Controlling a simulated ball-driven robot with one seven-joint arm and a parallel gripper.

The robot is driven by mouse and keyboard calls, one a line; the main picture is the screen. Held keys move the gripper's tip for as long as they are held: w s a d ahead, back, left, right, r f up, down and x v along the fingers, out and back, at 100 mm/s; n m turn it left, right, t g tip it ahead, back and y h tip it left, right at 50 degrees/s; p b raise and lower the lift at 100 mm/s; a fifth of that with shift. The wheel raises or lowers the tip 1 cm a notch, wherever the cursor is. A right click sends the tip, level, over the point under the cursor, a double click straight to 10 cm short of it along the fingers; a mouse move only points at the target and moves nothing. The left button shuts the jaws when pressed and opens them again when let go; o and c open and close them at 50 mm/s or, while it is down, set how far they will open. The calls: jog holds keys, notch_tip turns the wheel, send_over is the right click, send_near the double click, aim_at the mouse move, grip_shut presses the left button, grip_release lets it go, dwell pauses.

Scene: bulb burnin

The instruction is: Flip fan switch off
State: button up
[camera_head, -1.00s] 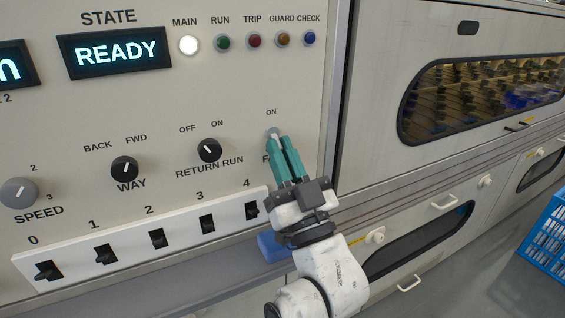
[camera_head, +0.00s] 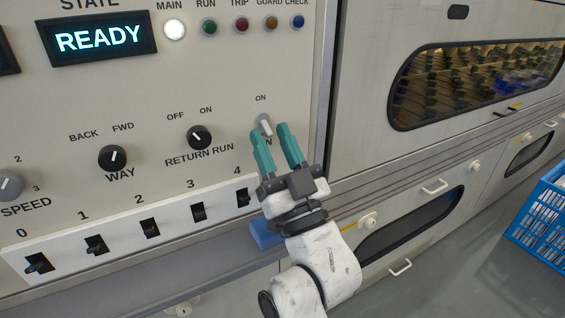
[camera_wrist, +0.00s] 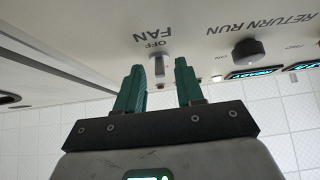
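The fan switch (camera_head: 265,125) is a small pale toggle on a grey round base, with ON printed above it on the panel. In the wrist view the fan switch (camera_wrist: 158,65) shows beside the upside-down words FAN and OFF. Its lever looks tilted down in the head view, but I cannot tell its setting for sure. My gripper (camera_head: 269,130) has two teal fingers, spread open and empty. In the head view the tips lie on either side of the switch. In the wrist view my gripper (camera_wrist: 159,64) has the toggle between its fingertips; no contact is visible.
The return run knob (camera_head: 199,138) and way knob (camera_head: 112,158) are left of the switch. A white strip (camera_head: 120,232) of black rocker switches runs below. A blue block (camera_head: 264,236) is on the ledge behind my arm. A blue crate (camera_head: 545,225) stands at right.

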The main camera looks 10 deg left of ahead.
jog(key=b+v, duration=0.5)
jog(key=v, duration=0.5)
jog(key=shift+f, duration=0.2)
jog(key=shift+s, duration=0.15)
